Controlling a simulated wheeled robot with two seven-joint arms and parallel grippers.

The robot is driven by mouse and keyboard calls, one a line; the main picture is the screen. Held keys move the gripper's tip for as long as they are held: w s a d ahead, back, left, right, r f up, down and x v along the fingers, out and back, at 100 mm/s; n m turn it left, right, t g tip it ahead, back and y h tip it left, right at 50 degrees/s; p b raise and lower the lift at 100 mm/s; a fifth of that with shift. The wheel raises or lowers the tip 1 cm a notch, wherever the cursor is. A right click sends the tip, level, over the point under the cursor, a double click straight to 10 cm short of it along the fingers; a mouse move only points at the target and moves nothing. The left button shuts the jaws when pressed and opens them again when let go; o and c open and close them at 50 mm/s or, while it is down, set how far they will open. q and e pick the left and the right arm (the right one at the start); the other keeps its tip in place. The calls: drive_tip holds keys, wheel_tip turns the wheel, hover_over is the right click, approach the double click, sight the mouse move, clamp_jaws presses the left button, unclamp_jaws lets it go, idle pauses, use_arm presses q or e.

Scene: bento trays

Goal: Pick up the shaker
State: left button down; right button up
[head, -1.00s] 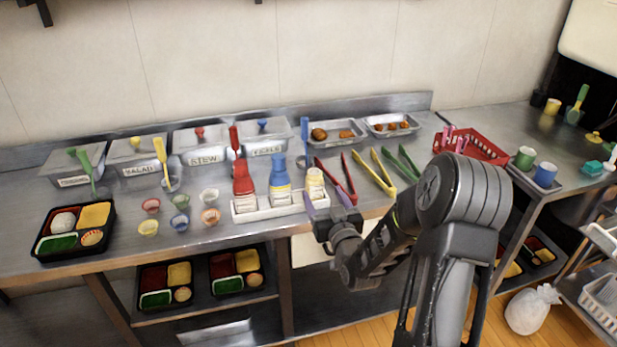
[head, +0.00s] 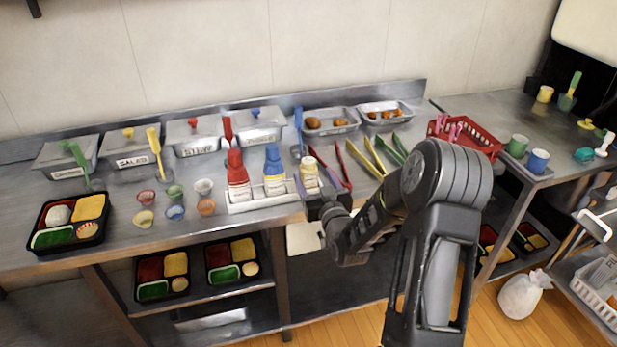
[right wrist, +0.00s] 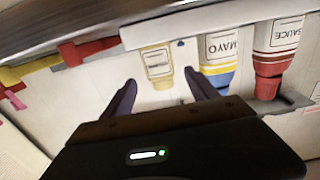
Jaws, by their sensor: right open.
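The shaker (head: 309,173) is a small pale bottle with a yellow top. It stands upright at the right end of the white holder, beside the mayo bottle (head: 274,170). In the right wrist view the shaker (right wrist: 157,65) shows just beyond the gap between my fingertips. My right gripper (head: 319,189) is open, with purple fingers, at the near side of the shaker; the wrist view shows the gripper (right wrist: 160,80) empty. Whether a finger touches the shaker I cannot tell. My left gripper is not in view.
The white holder (head: 262,201) also carries a red sauce bottle (head: 237,175). Red tongs (head: 343,165) and yellow tongs (head: 366,160) lie close on the right. Small cups and a filled bento tray (head: 44,243) stand to the left. A red basket (head: 484,141) is further right.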

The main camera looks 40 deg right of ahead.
sight(311, 173)
drive_tip(key=shift+w+d+r, duration=0.1)
drive_tip(key=shift+w, duration=0.35)
drive_tip(key=p+x, duration=0.1)
drive_tip(key=x, duration=0.2)
drive_tip(key=shift+w, duration=0.25)
drive_tip(key=shift+w+d, duration=0.15)
drive_tip(key=shift+w, duration=0.15)
clamp_jaws()
idle(0.3)
